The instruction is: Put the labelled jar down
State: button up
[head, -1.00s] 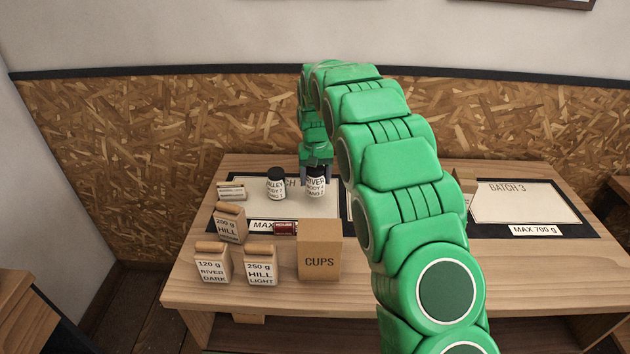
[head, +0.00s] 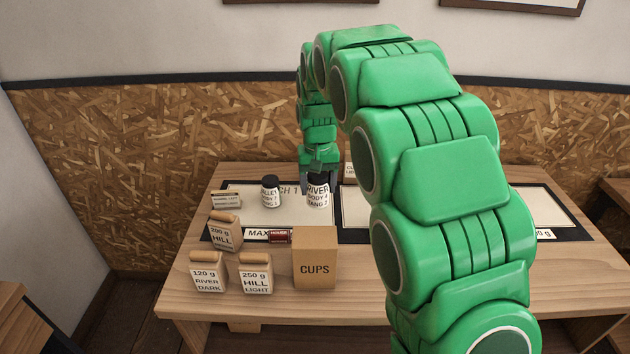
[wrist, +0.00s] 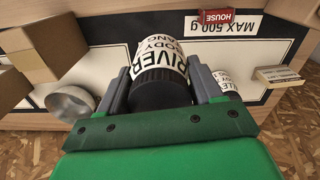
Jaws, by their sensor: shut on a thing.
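The labelled jar (head: 318,197) is white with a dark lid, its label reading RIVER, BODY and TANG. It stands upright over the right part of the Batch 1 mat (head: 290,222) in the head view. My gripper (head: 319,182) holds it from above. In the wrist view the two grey fingers of my gripper (wrist: 160,75) sit on either side of the dark lid, and the RIVER label (wrist: 163,52) faces up the picture. The jar's base is hidden in the wrist view, and I cannot tell whether it touches the mat.
A similar VALLEY jar (head: 270,192) stands left of the held jar. Labelled bean bags (head: 256,275) stand front left. A metal tin (wrist: 70,103) shows in the wrist view.

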jog(key=shift+s+d+r, duration=0.2)
jog(key=shift+s+r, duration=0.1)
jog(key=shift+s, duration=0.3)
jog(key=shift+s+d+r, duration=0.15)
jog(key=shift+s+r, duration=0.15)
jog(key=shift+s, duration=0.3)
jog(key=w+d+f, duration=0.1)
jog(key=w+d, duration=0.9)
jog(key=d, duration=0.2)
jog(key=w+d+f, duration=0.2)
jog(key=w+d, duration=0.7)
jog(key=d, duration=0.4)
jog(key=shift+w+a+f, duration=0.1)
jog(key=shift+f, duration=2.15)
jog(key=shift+w+a+f, duration=0.1)
jog(key=shift+f, duration=2.15)
jog(key=shift+f, duration=0.1)
jog(key=o, duration=1.2)
